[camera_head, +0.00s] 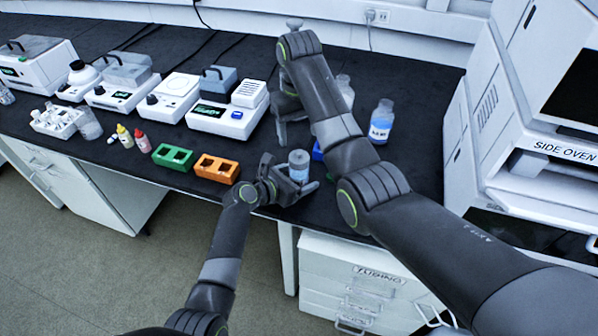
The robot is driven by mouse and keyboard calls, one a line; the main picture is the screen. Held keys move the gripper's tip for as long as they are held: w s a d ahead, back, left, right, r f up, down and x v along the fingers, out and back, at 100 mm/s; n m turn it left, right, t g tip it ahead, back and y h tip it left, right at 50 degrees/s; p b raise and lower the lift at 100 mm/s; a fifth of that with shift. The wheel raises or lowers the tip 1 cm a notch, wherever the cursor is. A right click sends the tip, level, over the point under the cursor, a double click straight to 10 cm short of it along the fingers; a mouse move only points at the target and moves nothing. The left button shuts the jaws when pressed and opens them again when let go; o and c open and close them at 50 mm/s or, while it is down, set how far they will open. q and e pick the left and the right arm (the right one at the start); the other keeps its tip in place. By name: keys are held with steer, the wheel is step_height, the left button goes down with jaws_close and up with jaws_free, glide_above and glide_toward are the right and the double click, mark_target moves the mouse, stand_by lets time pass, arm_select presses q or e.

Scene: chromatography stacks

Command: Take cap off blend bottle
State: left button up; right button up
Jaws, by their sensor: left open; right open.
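A small bottle with a grey top and a pale blue label (298,168) stands near the front edge of the bench; I cannot read its label, so I cannot be sure it is the blend bottle. My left gripper (294,178) is open low around this bottle, with a finger on either side; contact is unclear. My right gripper (289,128) is open and empty, behind the bottle and apart from it. The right forearm hides part of the bench. A white-capped bottle with blue liquid (381,121) stands further right.
A clear bottle (345,91) is partly hidden behind my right arm. A blue item (317,151) shows beside that arm. Orange (216,169) and green (173,157) racks stand left of my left gripper. Instruments line the back left; a side oven (560,148) stands right.

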arm_select(q)
steer(key=c, duration=1.3)
steer(key=o, duration=1.3)
steer(key=shift+c, duration=0.2)
